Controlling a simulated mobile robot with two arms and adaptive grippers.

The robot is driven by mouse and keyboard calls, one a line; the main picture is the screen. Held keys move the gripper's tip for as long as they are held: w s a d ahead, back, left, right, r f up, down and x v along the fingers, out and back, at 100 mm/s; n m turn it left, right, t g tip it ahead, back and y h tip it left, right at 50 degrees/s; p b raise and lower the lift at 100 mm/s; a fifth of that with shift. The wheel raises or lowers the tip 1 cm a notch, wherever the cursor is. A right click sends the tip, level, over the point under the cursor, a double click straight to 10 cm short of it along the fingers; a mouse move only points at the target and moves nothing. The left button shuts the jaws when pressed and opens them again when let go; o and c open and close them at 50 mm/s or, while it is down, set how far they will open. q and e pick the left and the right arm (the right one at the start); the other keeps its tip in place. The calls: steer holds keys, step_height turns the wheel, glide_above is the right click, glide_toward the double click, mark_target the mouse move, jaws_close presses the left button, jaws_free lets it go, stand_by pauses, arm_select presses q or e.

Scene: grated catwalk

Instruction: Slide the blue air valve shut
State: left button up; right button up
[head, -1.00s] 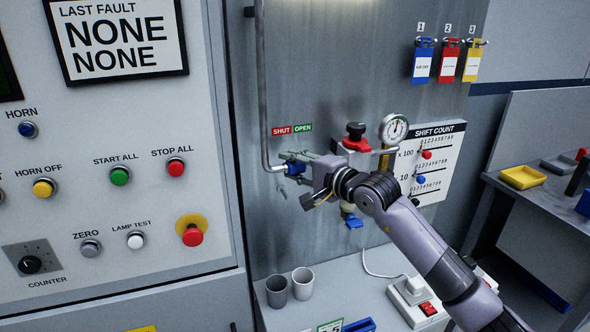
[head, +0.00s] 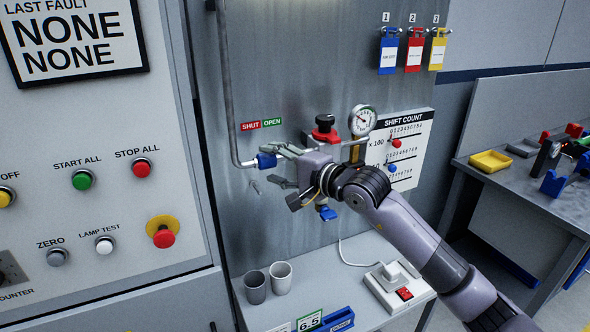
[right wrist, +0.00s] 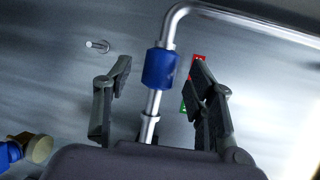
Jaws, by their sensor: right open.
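The blue air valve is a blue sleeve (head: 265,160) on a thin grey pipe, at the pipe's bend, below the red SHUT (head: 250,126) and green OPEN (head: 272,122) labels. My right gripper (head: 276,166) is open at the sleeve, coming from the right. In the right wrist view, the blue sleeve (right wrist: 160,68) stands between the two spread fingers (right wrist: 160,72), with a gap visible on both sides. The sleeve sits close to the bend, and the red label shows beside the right finger. The gripper partly hides the pipe in the head view. My left gripper is out of view.
The button panel (head: 100,200) stands at left. A bench with a yellow tray (head: 491,161) is at right.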

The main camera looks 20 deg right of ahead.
steer(key=v, duration=0.8)
steer(key=shift+s, duration=0.1)
